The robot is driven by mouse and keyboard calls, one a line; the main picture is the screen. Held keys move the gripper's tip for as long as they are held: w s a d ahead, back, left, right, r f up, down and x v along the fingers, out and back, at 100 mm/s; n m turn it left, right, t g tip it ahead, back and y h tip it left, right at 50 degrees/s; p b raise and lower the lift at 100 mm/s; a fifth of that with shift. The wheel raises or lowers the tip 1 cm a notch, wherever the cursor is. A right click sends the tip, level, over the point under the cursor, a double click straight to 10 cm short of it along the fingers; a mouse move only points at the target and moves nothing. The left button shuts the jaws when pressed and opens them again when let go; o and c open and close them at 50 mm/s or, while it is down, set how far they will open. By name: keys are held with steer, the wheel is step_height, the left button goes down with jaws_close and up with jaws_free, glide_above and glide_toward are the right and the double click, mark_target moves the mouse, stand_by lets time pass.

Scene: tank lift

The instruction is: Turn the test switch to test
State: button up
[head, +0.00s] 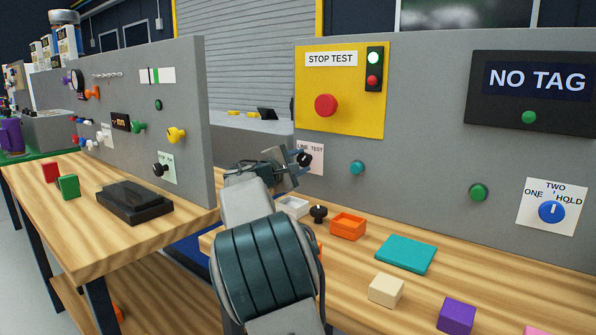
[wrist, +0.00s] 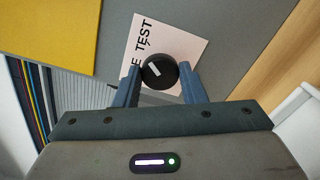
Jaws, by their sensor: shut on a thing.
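The test switch is a black round knob (wrist: 160,72) with a white pointer mark, on a pale pink label (wrist: 182,42) fixed to the grey panel. In the wrist view the word TEST reads along the label, and an E shows before it. The knob sits between the two fingers of my gripper (wrist: 159,82), which is shut on it. In the head view my gripper (head: 296,166) reaches the panel at the label (head: 316,152); the knob (head: 304,158) is partly hidden by the fingers there. The pointer slants in the wrist view; which word it points at I cannot tell.
Above the label is a yellow STOP TEST plate (head: 340,110) with a red button (head: 326,105). A teal button (head: 357,168) is just right. Below, a black knob piece (head: 319,213), an orange tray (head: 348,237) and a teal slab (head: 405,253) lie on the bench.

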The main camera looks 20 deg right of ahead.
steer(key=shift+d+f+m, duration=0.1)
steer(key=shift+m, duration=0.2)
steer(key=o, duration=1)
steer(key=shift+s+a, duration=0.15)
steer(key=shift+a, duration=0.15)
steer(key=p+v, duration=0.2)
steer(key=v, duration=1.1)
steer(key=shift+s, duration=0.15)
